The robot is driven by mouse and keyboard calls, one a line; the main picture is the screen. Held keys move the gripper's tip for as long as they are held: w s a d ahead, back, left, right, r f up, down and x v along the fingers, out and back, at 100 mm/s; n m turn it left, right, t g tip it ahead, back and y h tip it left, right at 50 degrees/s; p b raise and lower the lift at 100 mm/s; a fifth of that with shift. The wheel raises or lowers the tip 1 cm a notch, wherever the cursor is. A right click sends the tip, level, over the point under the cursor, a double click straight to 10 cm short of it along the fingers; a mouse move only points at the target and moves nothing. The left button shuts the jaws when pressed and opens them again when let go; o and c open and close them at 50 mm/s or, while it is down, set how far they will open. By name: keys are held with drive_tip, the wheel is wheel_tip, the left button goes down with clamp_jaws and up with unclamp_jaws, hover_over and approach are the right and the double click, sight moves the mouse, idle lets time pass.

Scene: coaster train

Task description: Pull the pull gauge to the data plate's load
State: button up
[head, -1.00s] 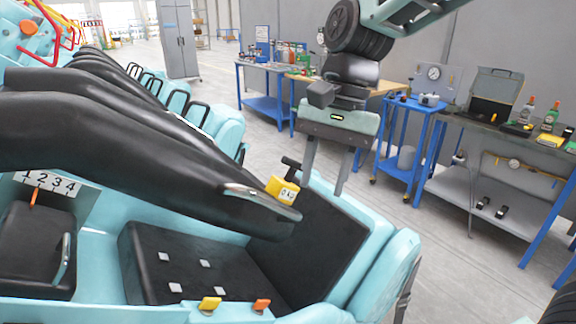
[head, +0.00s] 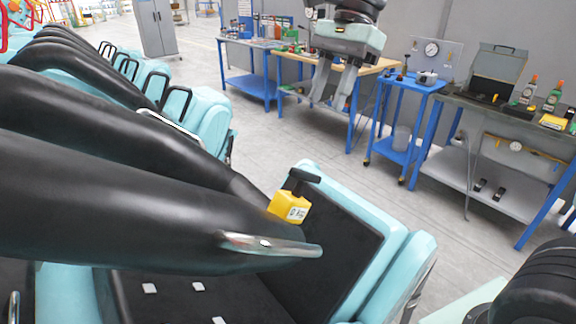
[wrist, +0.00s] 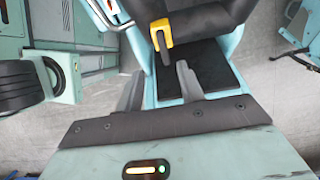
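The pull gauge (head: 287,207) is a yellow block with a black T-shaped handle and a small white label, too small to read. It sits at the end of a black padded lap bar (head: 130,205), above a black seat. In the wrist view the yellow gauge (wrist: 159,33) hooks over the bar's edge, its handle towards my gripper. My gripper (head: 334,92) is open and empty, beyond the gauge and higher in the head view. Its two fingers also show apart in the wrist view (wrist: 158,85). I cannot make out a data plate.
More teal seats with black bars recede at the upper left. A blue cart (head: 402,110) with a dial gauge and a workbench (head: 465,105) with bottles and an open case stand at the right. Grey floor (head: 270,150) lies clear between the seats and benches.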

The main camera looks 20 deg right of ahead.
sight(301, 170)
drive_tip(key=p+x, duration=0.2)
drive_tip(key=x, duration=1.5)
drive_tip(key=shift+w+a+f, duration=0.1)
drive_tip(key=shift+a+f, duration=0.05)
drive_tip(key=shift+f, duration=0.05)
clamp_jaws()
idle(0.8)
